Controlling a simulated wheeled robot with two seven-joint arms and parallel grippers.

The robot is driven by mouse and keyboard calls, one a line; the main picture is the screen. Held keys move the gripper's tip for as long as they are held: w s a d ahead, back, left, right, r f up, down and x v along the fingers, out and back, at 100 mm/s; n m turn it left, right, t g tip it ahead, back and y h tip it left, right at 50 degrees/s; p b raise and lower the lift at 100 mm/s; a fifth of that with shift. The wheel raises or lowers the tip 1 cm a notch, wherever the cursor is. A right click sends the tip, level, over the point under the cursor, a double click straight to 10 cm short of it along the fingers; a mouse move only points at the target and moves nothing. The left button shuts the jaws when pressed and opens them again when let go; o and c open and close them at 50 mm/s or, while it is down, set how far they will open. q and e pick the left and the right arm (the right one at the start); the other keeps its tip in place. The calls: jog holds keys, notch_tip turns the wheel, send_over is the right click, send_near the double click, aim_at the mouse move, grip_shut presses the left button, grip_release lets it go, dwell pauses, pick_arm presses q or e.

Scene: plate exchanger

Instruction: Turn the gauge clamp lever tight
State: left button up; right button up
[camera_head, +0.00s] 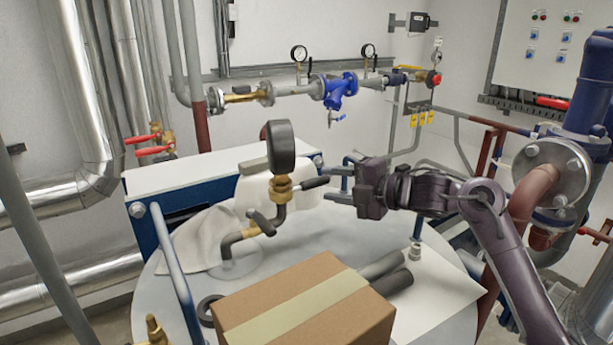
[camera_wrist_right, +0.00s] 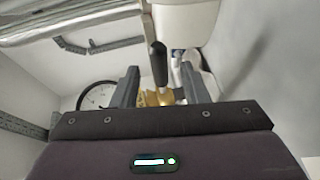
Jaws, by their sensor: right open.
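A black round gauge (camera_head: 280,147) stands upright on a brass fitting (camera_head: 281,189) atop a bent dark pipe. A black lever (camera_head: 314,183) sticks out to the right from this fitting. A second dark lever (camera_head: 263,223) sits lower on the pipe. My right gripper (camera_head: 338,181) is open, just right of the upper lever's tip, with its fingers pointing left at the fitting. In the right wrist view the black lever (camera_wrist_right: 158,64) rises between the two open fingers (camera_wrist_right: 163,85), with brass (camera_wrist_right: 157,98) at its foot. The gauge dial (camera_wrist_right: 97,96) shows to the left. Contact with the lever cannot be told.
A cardboard box (camera_head: 305,308) stands on the round table in front. Dark cylinders (camera_head: 385,272), a white cloth (camera_head: 205,238) and a black ring (camera_head: 207,311) lie around it. A white-topped blue unit (camera_head: 190,180) is behind. A large flanged pipe (camera_head: 555,168) is at the right.

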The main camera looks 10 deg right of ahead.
aim_at(322, 183)
jog(key=p+x, duration=0.2)
jog(key=x, duration=0.3)
jog(key=shift+a+r, duration=0.1)
jog(key=shift+a, duration=0.05)
jog(key=shift+w+a, duration=0.25)
jog(key=shift+w, duration=0.05)
jog(key=shift+c, duration=0.3)
jog(key=shift+f, duration=0.25)
grip_shut()
